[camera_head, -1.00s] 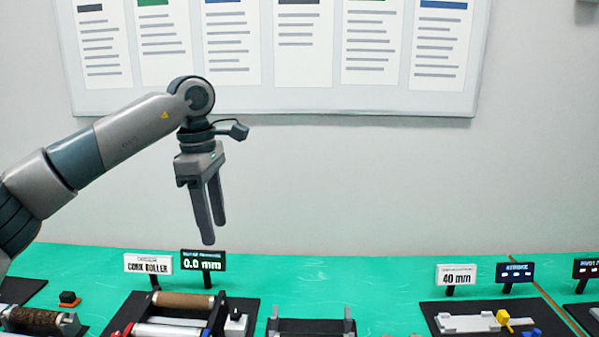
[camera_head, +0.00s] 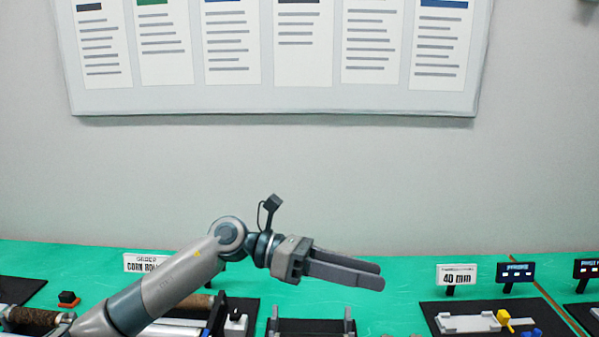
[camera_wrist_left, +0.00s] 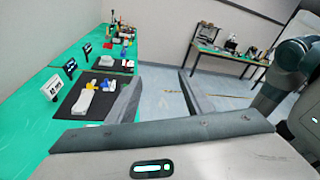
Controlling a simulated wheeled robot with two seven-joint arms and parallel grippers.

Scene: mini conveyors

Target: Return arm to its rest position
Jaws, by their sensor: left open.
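My left arm (camera_head: 180,285) comes in from the lower left of the head view. Its gripper (camera_head: 378,275) points to the right, roughly level, above the green table and in front of the wall. The gripper is open and empty. In the left wrist view its two fingers (camera_wrist_left: 158,100) stand wide apart with only floor between them. The arm hides part of the cork roller station and its sign (camera_head: 141,263). My right gripper does not show.
The green table (camera_head: 400,290) carries a roller station (camera_head: 187,302), a dark middle fixture (camera_head: 312,327) and a 40 mm station (camera_head: 468,322) with a yellow part (camera_head: 504,319). Signs (camera_head: 458,275) stand behind them. In the wrist view, open floor (camera_wrist_left: 165,85) and another table (camera_wrist_left: 228,55) show.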

